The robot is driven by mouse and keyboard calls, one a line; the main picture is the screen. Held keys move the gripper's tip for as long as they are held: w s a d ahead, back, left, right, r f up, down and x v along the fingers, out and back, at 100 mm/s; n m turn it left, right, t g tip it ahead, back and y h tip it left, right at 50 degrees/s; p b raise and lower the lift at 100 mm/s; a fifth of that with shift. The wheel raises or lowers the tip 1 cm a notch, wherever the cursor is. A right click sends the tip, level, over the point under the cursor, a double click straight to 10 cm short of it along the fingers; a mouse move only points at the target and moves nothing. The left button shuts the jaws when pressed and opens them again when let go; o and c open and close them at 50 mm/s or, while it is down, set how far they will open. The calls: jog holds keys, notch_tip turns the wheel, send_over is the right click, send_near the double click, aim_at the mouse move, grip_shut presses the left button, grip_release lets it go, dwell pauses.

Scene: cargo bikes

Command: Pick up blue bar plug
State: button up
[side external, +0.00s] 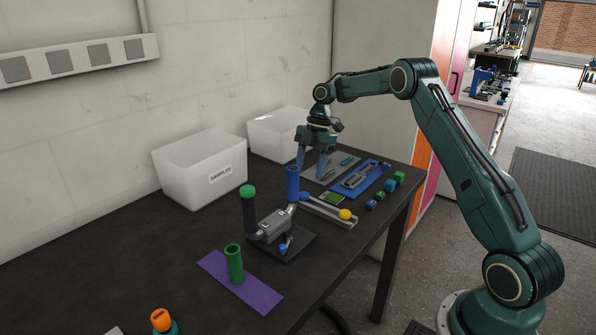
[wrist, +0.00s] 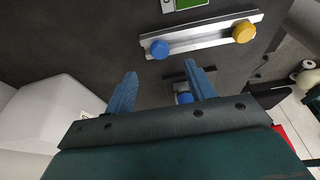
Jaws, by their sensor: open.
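A blue round plug (side external: 304,197) sits at the left end of a pale metal rail (side external: 325,209), with a yellow plug (side external: 345,214) at the other end. In the wrist view, the blue plug (wrist: 160,49) lies just beyond the gap between my fingertips, and the yellow plug (wrist: 244,31) is to its right. My gripper (side external: 312,170) points down above the table behind the rail in the side view. Its two blue fingers (wrist: 159,70) are apart, with nothing held between them. Another blue part (wrist: 184,97) is partly hidden by the right finger.
A green-capped dark post (side external: 248,208), a grey metal device (side external: 272,224) and a green tube (side external: 234,264) stand nearer. White bins (side external: 180,179) line the wall. A blue tray (side external: 347,188) lies right.

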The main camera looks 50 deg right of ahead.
aim_at(304, 194)
jog(key=shift+f, duration=0.15)
jog(key=shift+x, duration=1.1)
jog(key=shift+a, duration=0.1)
jog(key=shift+x, duration=2.5)
jog(key=shift+c, duration=0.4)
jog(key=c, duration=1)
